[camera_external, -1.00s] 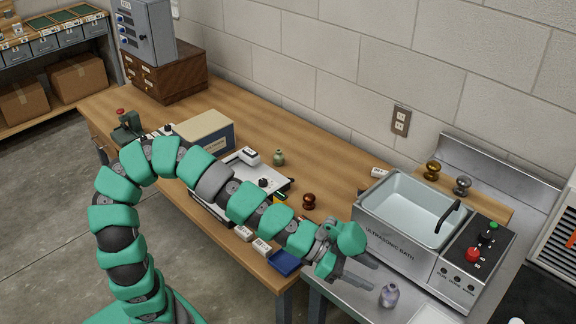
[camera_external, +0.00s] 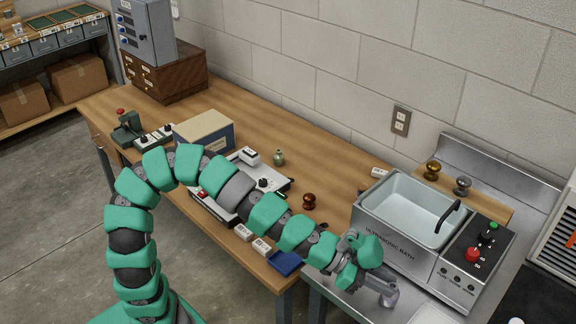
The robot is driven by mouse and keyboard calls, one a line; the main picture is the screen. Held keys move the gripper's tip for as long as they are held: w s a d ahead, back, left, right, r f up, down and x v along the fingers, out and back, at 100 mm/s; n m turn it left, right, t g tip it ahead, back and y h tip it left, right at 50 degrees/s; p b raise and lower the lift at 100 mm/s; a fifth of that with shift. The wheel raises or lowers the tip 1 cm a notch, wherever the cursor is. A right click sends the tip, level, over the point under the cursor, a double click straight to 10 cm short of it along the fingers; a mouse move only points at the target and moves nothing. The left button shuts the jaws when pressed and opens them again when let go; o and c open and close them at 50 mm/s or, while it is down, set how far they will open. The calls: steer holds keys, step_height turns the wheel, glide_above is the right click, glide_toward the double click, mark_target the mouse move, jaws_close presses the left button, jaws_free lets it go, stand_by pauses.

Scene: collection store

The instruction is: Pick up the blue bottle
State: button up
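The blue bottle (camera_external: 391,300) is a small, pale bluish-purple bottle standing on the metal counter in front of the ultrasonic bath. My gripper (camera_external: 384,287) is right at it, with its fingers reaching over the bottle's upper part. The fingers and my green wrist hide the bottle's neck and much of its left side. I cannot tell whether the fingers touch it or have shut on it.
The ultrasonic bath (camera_external: 370,226) stands just behind the bottle, with a red knob (camera_external: 473,255) on its panel. A blue tray (camera_external: 286,263) lies on the wooden bench's front edge. A white sheet (camera_external: 430,312) lies right of the bottle.

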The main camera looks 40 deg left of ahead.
jaws_close()
steer(key=shift+r, duration=0.15)
